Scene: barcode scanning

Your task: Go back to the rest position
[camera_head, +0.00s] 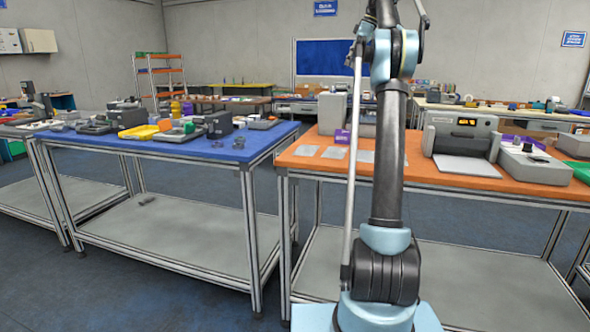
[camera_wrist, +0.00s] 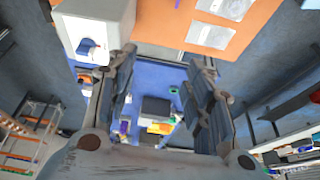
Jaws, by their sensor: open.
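My gripper (camera_wrist: 167,56) shows in the wrist view with its two fingers well apart and nothing between them. Beyond the fingers are a blue surface and several small items, at a distance. In the head view my arm stands upright in front of the orange table (camera_head: 440,177); its top runs out of the picture and the gripper cannot be made out clearly there. The orange table top (camera_wrist: 261,20) also shows at the top of the wrist view, with a pale boxy machine (camera_wrist: 87,36) and flat grey sheets (camera_wrist: 213,36) on it.
A blue table (camera_head: 200,152) stands left, holding a yellow tray (camera_head: 138,132) and dark devices. A grey machine (camera_head: 460,140) with a lit display and a grey box device (camera_head: 533,165) stand on the orange table. A narrow gap separates the tables. Open floor lies at lower left.

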